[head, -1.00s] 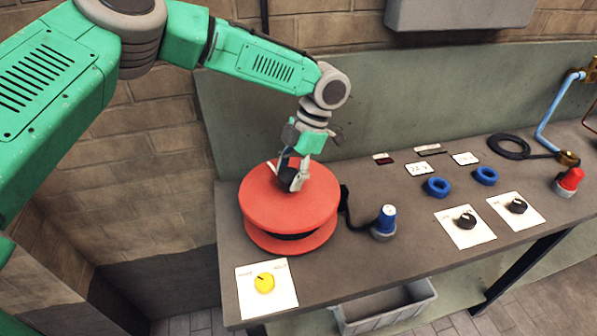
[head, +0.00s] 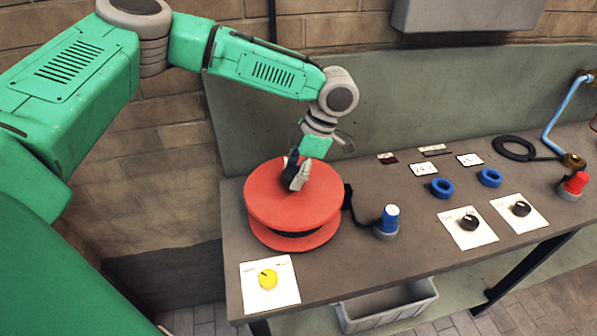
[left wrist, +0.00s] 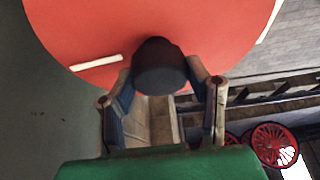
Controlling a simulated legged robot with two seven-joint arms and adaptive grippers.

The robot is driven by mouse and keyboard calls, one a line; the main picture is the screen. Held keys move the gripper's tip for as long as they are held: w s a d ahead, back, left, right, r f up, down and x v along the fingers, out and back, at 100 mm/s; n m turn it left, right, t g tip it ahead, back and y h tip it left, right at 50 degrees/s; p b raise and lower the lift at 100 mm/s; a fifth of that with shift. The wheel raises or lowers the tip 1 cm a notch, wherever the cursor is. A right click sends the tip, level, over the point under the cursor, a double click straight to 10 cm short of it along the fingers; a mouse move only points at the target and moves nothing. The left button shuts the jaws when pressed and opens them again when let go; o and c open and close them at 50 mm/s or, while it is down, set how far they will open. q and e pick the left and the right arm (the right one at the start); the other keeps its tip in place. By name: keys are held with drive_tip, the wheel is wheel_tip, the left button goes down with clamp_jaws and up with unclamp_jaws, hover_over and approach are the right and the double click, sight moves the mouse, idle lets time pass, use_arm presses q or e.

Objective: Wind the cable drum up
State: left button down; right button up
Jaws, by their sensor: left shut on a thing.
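The red cable drum (head: 268,208) lies flat on the left part of the bench, with black cable wound between its two flanges. A dark knob handle (left wrist: 160,68) stands up from its top flange. My left gripper (head: 297,180) is shut on this knob, with a finger on each side of it in the left wrist view (left wrist: 163,88). The cable (head: 349,203) leaves the drum on the right towards a blue-topped plug (head: 390,220) standing on the bench. My right gripper is not in view.
A white card with a yellow knob (head: 268,279) lies in front of the drum. Two cards with black knobs (head: 469,222), two blue rings (head: 442,187), a red-topped fitting (head: 573,185) and a black hose coil (head: 514,148) are to the right. A grey bin (head: 388,307) is below.

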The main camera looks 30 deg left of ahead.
use_arm(q)
drive_tip(key=c, duration=0.8)
unclamp_jaws()
drive_tip(key=shift+c, duration=0.2)
drive_tip(key=shift+a, duration=0.15)
drive_tip(key=shift+w+r, duration=0.15)
drive_tip(key=shift+r, duration=0.2)
drive_tip(key=v, duration=0.4)
drive_tip(key=shift+d+r, duration=0.25)
drive_tip(key=shift+v, duration=0.95)
drive_tip(key=shift+w+a, duration=0.1)
